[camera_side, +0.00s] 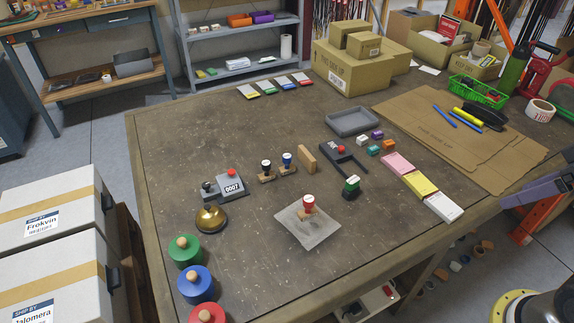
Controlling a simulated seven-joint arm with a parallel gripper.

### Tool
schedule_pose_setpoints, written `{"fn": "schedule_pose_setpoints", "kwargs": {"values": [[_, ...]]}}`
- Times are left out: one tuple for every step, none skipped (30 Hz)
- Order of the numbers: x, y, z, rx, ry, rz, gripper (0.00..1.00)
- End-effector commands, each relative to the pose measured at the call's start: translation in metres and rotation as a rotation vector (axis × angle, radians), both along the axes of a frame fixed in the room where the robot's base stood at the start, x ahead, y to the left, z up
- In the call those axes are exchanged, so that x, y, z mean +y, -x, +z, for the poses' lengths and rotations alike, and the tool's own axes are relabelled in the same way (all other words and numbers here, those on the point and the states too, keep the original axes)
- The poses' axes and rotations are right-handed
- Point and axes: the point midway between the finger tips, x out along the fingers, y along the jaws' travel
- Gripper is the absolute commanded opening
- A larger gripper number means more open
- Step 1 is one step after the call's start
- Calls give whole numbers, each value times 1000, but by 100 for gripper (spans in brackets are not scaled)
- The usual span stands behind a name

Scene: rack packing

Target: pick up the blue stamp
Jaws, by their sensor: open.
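The blue stamp (287,161) stands upright on the brown work table (240,130), left of the middle. It has a dark blue knob, a white band and a light wooden base. A similar stamp (266,169) with a black knob stands close to its left. A wooden block (306,157) stands close to its right. Nothing hides the stamp's top. I cannot make out my gripper in this view, and nothing is touching the stamp.
A red stamp (308,204) stands on a clear sheet; a green one (351,187) stands to its right. A numbering device (225,187), brass bell (211,219) and grey tray (352,121) surround the area. Cartons (352,70) stand behind. The table's left back is clear.

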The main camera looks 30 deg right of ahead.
Motion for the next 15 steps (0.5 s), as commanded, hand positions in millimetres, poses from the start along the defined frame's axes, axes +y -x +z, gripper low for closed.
{"fn": "schedule_pose_setpoints", "kwargs": {"values": [[0,0,0,0,-4,-8,69],[0,0,0,-1,-11,-19,69],[5,-1,1,-2,-47,-41,69],[9,-2,3,-8,-79,-56,69],[15,-5,8,-19,-118,-75,69],[25,-9,17,-34,-186,-101,69],[33,-14,24,-43,-243,-124,69],[42,-20,31,-44,-307,-148,69],[55,-30,41,-35,-397,-183,69],[65,-39,49,-24,-467,-212,69],[75,-49,57,-11,-537,-239,69],[87,-63,67,13,-630,-279,69],[96,-74,74,32,-699,-309,69],[105,-86,81,54,-766,-339,69],[116,-102,90,85,-855,-381,69]]}}
